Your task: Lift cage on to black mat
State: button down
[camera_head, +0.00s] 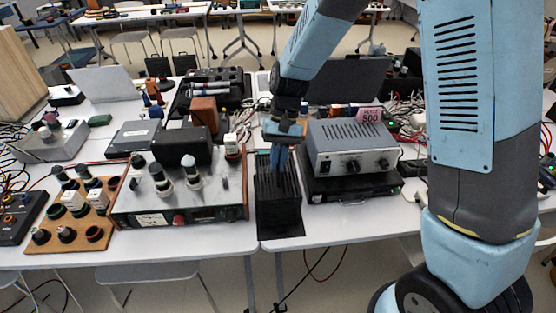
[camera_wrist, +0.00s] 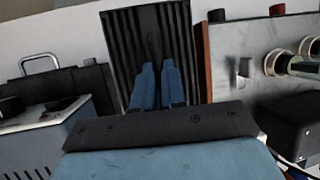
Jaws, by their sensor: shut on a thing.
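The cage (camera_head: 278,200) is a black box with upright ribs, at the middle of the table's front edge. My gripper (camera_head: 279,168) reaches down to it from above, its blue fingers close together on the cage's upper part. In the wrist view the blue fingers (camera_wrist: 158,88) lie over the ribbed black cage (camera_wrist: 125,40), shut on it. A dark flat patch (camera_head: 283,235) shows at the cage's foot near the table edge; it may be the black mat. I cannot tell whether the cage touches it or hangs just above it.
A grey instrument box (camera_head: 352,146) on a black case stands close on the right. A wide metal instrument with knobs (camera_head: 180,198) stands close on the left. A wooden board with knobs (camera_head: 82,210) lies farther left. Bare white table (camera_head: 345,222) shows at front right.

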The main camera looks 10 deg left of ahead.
jog(key=shift+f, duration=0.1)
jog(key=c, duration=1.1)
grip_release()
jog(key=v, duration=1.4)
jog(key=s+d+r+m+t, duration=0.1)
jog(key=s+d+r+t, duration=0.1)
jog(key=d+r, duration=0.45)
jog(key=s+d+r+t, duration=0.2)
jog(key=d+r+t, duration=0.1)
jog(key=d, duration=0.6)
jog(key=s+d+r+m+t, duration=0.1)
jog(key=s+d+r+t, duration=0.1)
jog(key=s+d, duration=0.4)
jog(key=s+d+r+m+t+h, duration=0.1)
jog(key=s+d+r+t, duration=0.1)
jog(key=s+d, duration=0.4)
jog(key=shift+s+d+t, duration=0.4)
jog(key=shift+d+t, duration=0.3)
jog(key=shift+d, duration=0.15)
